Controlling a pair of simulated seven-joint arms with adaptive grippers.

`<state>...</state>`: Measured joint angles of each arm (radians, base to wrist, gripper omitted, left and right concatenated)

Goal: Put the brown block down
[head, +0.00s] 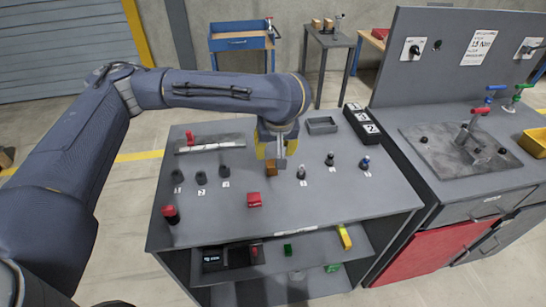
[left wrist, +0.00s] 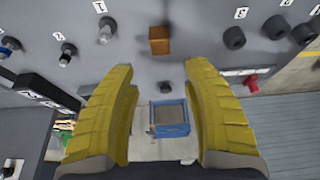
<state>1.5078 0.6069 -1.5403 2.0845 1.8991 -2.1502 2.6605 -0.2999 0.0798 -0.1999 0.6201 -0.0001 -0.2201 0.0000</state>
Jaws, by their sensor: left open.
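The brown block (head: 271,166) is on the grey table top (head: 225,228), just below my left gripper (head: 279,150). In the left wrist view the brown block (left wrist: 160,40) shows beyond the two yellow fingertips, outside the gap between them. My left gripper (left wrist: 154,72) is open, with its fingers spread and nothing between them. Whether a fingertip touches the block cannot be told. My right gripper is in neither view.
Black knobs (head: 201,178) stand left of the block and small upright pegs (head: 301,173) right. A red block (head: 254,200) lies in front. A grey tray (head: 322,125) and a black numbered box (head: 361,122) sit at the back right. The front middle is clear.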

